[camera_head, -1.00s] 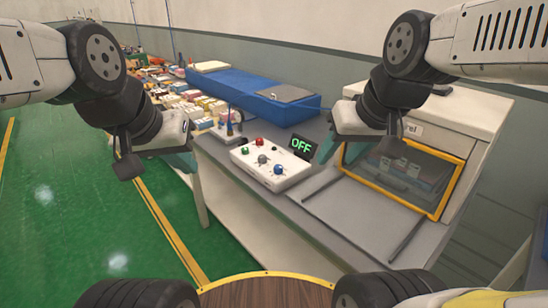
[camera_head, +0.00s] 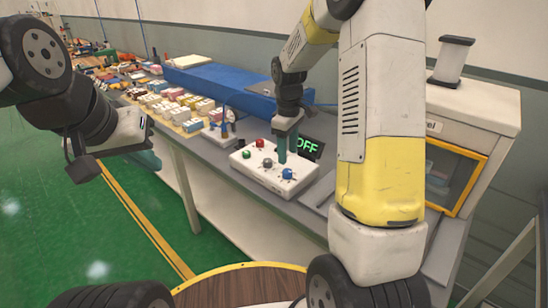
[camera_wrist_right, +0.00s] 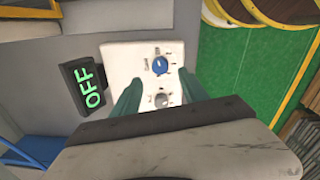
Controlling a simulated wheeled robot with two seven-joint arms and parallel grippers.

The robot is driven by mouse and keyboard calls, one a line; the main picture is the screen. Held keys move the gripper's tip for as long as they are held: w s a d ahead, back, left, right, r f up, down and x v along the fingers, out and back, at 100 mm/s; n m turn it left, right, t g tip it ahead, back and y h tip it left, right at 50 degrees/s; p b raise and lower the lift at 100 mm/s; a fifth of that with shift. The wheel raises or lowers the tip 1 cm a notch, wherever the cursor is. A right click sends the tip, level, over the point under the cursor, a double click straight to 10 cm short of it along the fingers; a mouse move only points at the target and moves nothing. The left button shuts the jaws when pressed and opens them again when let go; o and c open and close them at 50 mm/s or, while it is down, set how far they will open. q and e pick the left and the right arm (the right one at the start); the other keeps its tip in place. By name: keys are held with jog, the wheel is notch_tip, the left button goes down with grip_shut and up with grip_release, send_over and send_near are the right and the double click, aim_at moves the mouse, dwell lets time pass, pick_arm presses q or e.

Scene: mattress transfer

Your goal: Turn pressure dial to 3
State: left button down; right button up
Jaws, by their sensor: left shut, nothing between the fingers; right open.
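A white control box (camera_head: 262,176) on the table carries a red knob (camera_head: 260,142), a green knob (camera_head: 247,154), a grey dial (camera_head: 267,162) and a blue dial (camera_head: 287,173). In the right wrist view, the blue dial (camera_wrist_right: 160,66) and grey dial (camera_wrist_right: 162,100) have markings around them, too small to read. I cannot tell which is the pressure dial. My right gripper (camera_head: 287,156) is open and empty, pointing down over the box; its fingers (camera_wrist_right: 158,86) flank the dials in the wrist view. My left gripper (camera_head: 150,157) is shut and empty, left of the table.
A display (camera_head: 308,147) reading OFF in green stands behind the box. A blue mattress-like block (camera_head: 220,82) and several small boxes (camera_head: 180,105) lie further back. A white cabinet with a yellow-framed window (camera_head: 468,180) stands at the right, partly hidden by my right arm.

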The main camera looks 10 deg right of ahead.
aim_at(288, 171)
notch_tip(288, 171, down, 7)
jog(key=shift+d+f, duration=0.1)
dwell(0.3)
jog(key=shift+c, duration=0.2)
grip_shut()
